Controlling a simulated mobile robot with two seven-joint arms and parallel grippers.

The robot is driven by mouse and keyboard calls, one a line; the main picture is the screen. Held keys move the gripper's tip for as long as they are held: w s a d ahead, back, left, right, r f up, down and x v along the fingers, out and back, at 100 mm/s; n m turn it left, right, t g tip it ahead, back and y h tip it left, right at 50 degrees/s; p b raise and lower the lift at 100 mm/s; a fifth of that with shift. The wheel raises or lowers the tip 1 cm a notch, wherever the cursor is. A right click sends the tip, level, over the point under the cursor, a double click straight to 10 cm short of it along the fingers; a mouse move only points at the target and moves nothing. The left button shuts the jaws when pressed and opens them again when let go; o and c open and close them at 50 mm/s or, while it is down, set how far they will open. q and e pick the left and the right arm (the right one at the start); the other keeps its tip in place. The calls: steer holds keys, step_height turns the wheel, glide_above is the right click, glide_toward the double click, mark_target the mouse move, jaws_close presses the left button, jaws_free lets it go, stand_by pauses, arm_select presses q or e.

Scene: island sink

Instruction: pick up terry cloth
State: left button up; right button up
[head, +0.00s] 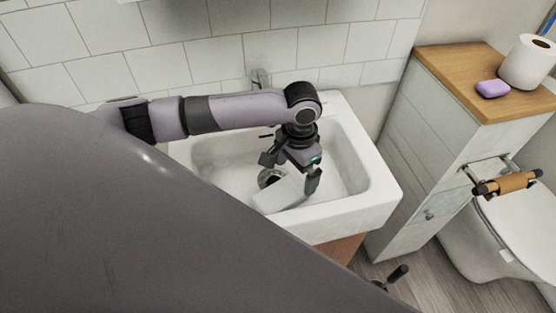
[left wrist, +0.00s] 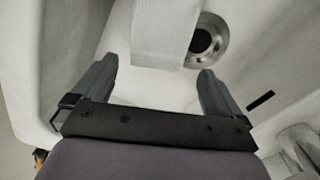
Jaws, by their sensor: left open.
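The terry cloth (head: 278,196) is a pale, whitish folded piece in the white sink basin (head: 352,140), beside the drain. It also shows in the left wrist view (left wrist: 165,32) at the top middle, left of the round metal drain (left wrist: 204,41). My left gripper (head: 290,175) reaches down into the basin above the cloth. In the left wrist view its two fingers (left wrist: 155,78) are spread wide, with the cloth's near end ahead of the gap between them. Nothing is gripped. Whether a finger touches the cloth cannot be told. My right gripper is not in view.
The faucet (head: 260,78) stands at the back of the sink by the tiled wall. To the right, a cabinet with a wooden top (head: 462,75) bears a purple soap (head: 492,89) and a paper roll (head: 528,62). A toilet (head: 515,225) stands at the far right.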

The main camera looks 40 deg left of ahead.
mark_target(294, 184)
arm_select(q)
steer(key=f, duration=0.5)
steer(key=shift+s+f, duration=0.2)
steer(key=shift+s, duration=0.05)
steer(key=shift+c, duration=0.3)
steer(key=c, duration=0.8)
steer(key=shift+r, duration=0.2)
step_height(294, 184, up, 20)
steer(key=p, duration=0.1)
